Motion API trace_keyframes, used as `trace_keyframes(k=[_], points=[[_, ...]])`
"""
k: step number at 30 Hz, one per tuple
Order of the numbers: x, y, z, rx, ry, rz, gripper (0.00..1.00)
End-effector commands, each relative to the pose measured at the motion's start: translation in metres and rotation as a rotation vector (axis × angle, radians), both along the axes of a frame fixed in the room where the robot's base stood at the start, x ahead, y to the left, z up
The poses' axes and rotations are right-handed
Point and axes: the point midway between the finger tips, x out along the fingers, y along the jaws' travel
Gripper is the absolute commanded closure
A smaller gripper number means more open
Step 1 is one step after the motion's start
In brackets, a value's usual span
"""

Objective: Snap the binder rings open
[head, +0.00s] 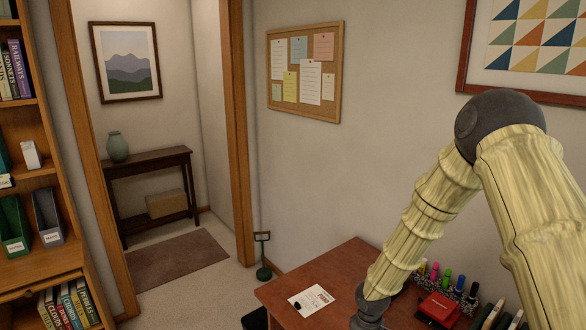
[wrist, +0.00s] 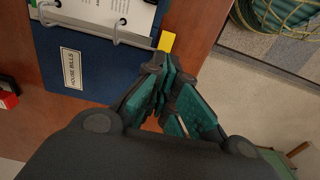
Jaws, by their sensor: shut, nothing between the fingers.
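In the wrist view a dark blue binder (wrist: 95,107) lies open on the wooden desk, with a "HOUSE BILLS" label (wrist: 71,70) on its cover. Grey metal rings (wrist: 118,30) stand along the edge of white punched sheets (wrist: 104,9); I cannot tell whether they are closed. A yellow tab (wrist: 167,41) sits at the right end of the metal strip, near the binder's edge. My gripper (wrist: 162,62) is shut and empty, its fingertips just below the yellow tab; I cannot tell whether they touch it. In the head view the binder and my gripper are out of sight.
The desk (head: 327,261) holds a white card (head: 312,300), a red device (head: 438,309) and several markers (head: 447,279). In the wrist view the desk edge runs right of the binder, with a yellow wire basket (wrist: 280,15) beyond over the floor.

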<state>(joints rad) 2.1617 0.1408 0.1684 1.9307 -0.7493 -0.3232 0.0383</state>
Motion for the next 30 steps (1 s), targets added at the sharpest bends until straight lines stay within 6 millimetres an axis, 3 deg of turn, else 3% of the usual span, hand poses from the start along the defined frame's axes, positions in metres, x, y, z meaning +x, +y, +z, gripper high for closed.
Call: trace_keyframes(k=[30], points=[[0.000, 0.000, -0.016, 0.000, 0.000, 0.000, 1.00]])
